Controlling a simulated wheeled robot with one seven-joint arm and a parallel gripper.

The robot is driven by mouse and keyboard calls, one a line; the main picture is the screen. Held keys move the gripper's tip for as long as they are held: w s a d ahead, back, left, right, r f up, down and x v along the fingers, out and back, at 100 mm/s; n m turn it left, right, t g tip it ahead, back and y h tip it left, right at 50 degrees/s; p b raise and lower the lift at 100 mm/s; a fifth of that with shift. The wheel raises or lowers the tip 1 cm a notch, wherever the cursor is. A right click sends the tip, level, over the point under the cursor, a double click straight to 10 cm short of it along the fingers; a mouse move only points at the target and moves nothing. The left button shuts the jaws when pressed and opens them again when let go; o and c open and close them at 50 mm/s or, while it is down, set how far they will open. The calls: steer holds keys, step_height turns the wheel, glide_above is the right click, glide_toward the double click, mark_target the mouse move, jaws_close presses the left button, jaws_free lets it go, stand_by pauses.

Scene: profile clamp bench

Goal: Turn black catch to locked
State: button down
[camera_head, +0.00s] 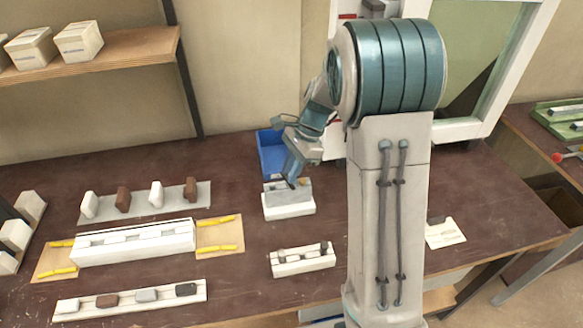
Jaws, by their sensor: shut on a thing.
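A grey block in a white base (290,210) sits on the bench, left of my arm's upright column. My gripper (292,181) reaches down to the top of this block from above. Its jaws are shut on a small dark piece there, which appears to be the black catch. The fingers hide most of the catch, so I cannot tell which way it is turned or see any locked mark.
A blue bin (270,155) stands just behind the block. A white fixture with small dark pieces (303,263) is in front. A long white profile (135,244), strips with several blocks (145,205) and a shelf (120,50) are left. Bare bench lies between them.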

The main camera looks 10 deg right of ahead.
steer(key=n, duration=0.2)
steer(key=n+g+p, duration=0.1)
steer(key=shift+w+a+r+n+h, duration=0.1)
steer(key=shift+w+n+h, duration=0.1)
steer(key=shift+n+h, duration=0.15)
steer(key=n+g+h, duration=0.1)
steer(key=n, duration=0.2)
steer(key=shift+w+a+n+p, duration=0.1)
steer(key=shift+n+p, duration=0.25)
steer(key=n, duration=0.2)
steer(key=n+g+h, duration=0.1)
steer(key=n, duration=0.1)
steer(key=shift+w+a+h, duration=0.1)
steer(key=shift+a+h, duration=0.1)
steer(key=shift+h, duration=0.05)
steer(key=shift+a+n+h, duration=0.1)
steer(key=shift+n+h, duration=0.5)
steer(key=shift+n, duration=1)
steer(key=c, duration=1.3)
jaws_free()
